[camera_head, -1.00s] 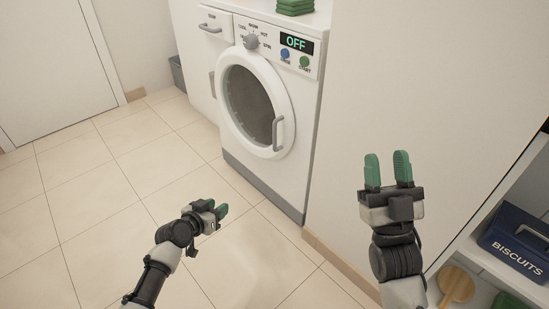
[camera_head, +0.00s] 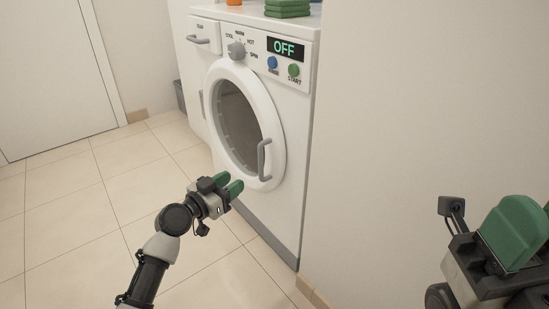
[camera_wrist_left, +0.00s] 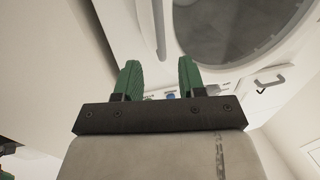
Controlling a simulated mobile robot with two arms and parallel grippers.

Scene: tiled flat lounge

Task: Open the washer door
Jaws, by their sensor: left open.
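The white washer (camera_head: 296,140) stands ahead with its round door (camera_head: 271,108) shut. A grey vertical handle (camera_head: 264,160) sits on the door's right side. My left gripper (camera_head: 235,183) is open and empty, left of and slightly below the handle in the head view. In the left wrist view, my green fingers (camera_wrist_left: 159,72) are spread, and the handle (camera_wrist_left: 159,30) shows beyond them, between their lines, not touched as far as I can see. My right gripper (camera_head: 530,228) is at the right edge, partly cut off, away from the washer.
The washer's panel has a dial (camera_head: 237,51), an OFF display (camera_head: 285,47) and two buttons. Folded green cloths (camera_head: 287,8) lie on top. A plain wall (camera_head: 400,110) stands right of the washer. The tiled floor (camera_head: 90,215) to the left is clear.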

